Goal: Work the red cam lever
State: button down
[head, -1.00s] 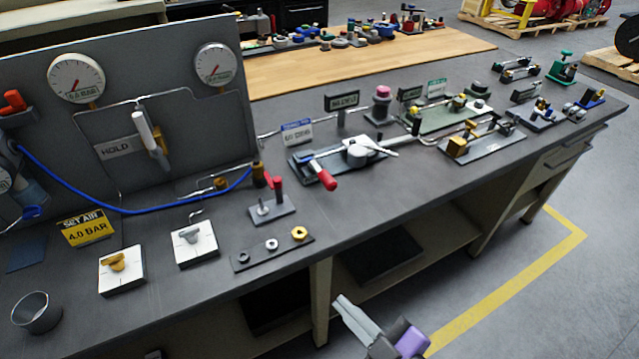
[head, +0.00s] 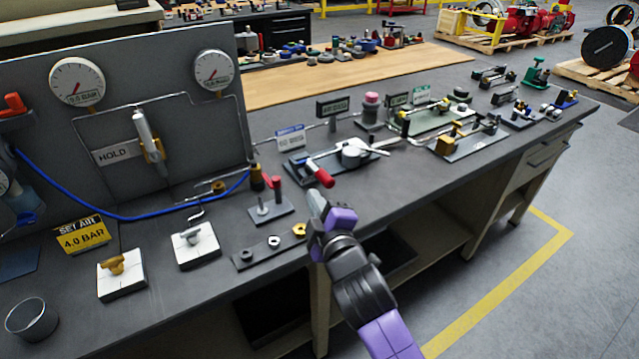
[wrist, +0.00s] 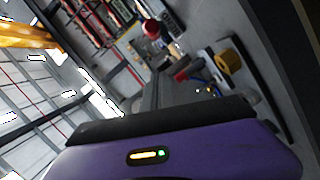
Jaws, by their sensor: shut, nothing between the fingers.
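Two red handles stand near the bench front in the head view. A red-gripped lever (head: 320,174) sticks out toward the front from a dark plate (head: 297,168) with a round silver body (head: 354,153). A small upright red lever (head: 277,188) stands left of it on a grey block (head: 268,211) beside a metal pin. I cannot tell for certain which is the cam lever. My gripper (head: 318,203) is shut and empty, just in front of and below the red-gripped lever in the picture, seemingly apart from it. The wrist view is tilted; its small red parts are unclear.
A strip with several nuts (head: 247,257) lies left of my gripper. White blocks with knobs (head: 197,250) and a grey cup (head: 33,316) stand farther left. A gauge panel (head: 200,115) rises behind, with a blue hose. More fixtures, including a brass-blocked one (head: 447,140), fill the right.

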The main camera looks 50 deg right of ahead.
aim_at(323, 183)
jog(key=w+d, duration=0.1)
jog(key=w+d+f+p, duration=0.1)
jog(key=w+d, duration=0.3)
jog(key=shift+w+d+f, duration=0.15)
jog(key=shift+d+f, duration=0.1)
jog(key=shift+f, duration=0.1)
jog(key=shift+d+f+p, duration=0.3)
jog(key=shift+d+f, duration=0.1)
jog(key=shift+d, duration=0.2)
jog(key=shift+s+d+p, duration=0.3)
jog(key=shift+d+p, duration=0.1)
jog(key=shift+p, duration=0.15)
jog(key=shift+s+d+f, duration=0.1)
jog(key=shift+d+f, duration=0.1)
